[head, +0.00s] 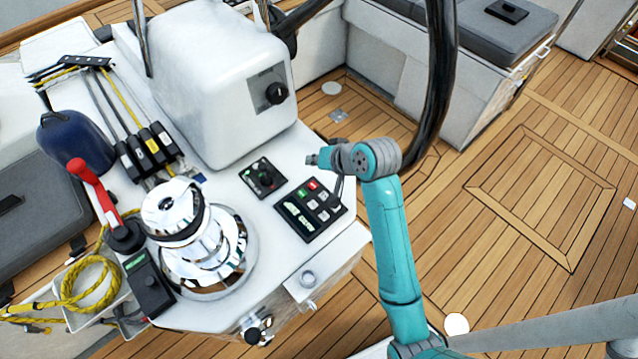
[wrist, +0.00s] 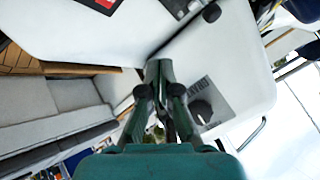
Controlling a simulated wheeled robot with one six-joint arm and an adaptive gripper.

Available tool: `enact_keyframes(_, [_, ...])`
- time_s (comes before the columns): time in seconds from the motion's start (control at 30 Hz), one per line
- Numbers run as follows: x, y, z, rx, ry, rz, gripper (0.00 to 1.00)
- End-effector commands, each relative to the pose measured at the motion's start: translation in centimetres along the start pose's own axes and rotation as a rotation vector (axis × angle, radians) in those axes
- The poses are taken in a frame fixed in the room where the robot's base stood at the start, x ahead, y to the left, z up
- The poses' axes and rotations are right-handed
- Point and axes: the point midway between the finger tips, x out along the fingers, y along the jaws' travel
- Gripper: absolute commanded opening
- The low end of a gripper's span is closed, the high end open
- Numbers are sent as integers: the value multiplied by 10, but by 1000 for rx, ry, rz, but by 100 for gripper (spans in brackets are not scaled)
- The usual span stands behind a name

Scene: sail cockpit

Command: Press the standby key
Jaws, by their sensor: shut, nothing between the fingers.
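The black key panel (head: 299,222) lies on the white console top in the head view. It carries several small keys, among them a red key (head: 313,185) and grey ones. The labels are too small to read, so I cannot tell which is the standby key. My gripper (head: 334,196) is a dark shape at the panel's right edge, hiding part of it; contact cannot be told. In the wrist view my gripper (wrist: 158,68) is shut and empty. A corner of the key panel (wrist: 98,4) shows at that view's top edge, away from the fingertips.
A black control with a round knob (head: 264,176) sits left of the panel. A chrome winch (head: 205,245) stands further left. The white pod (head: 215,85) with a black dial (head: 275,93) rises behind. The dark steering wheel rim (head: 440,80) stands close behind my arm.

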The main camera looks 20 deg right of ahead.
Motion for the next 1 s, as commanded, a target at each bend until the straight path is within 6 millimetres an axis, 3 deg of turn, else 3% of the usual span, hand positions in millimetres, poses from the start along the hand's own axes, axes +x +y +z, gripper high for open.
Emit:
enact_keyframes(0.57, [4,2,0,1,-6,-1,0])
enact_keyframes(1.0, [40,28,27,1,-6,0,0])
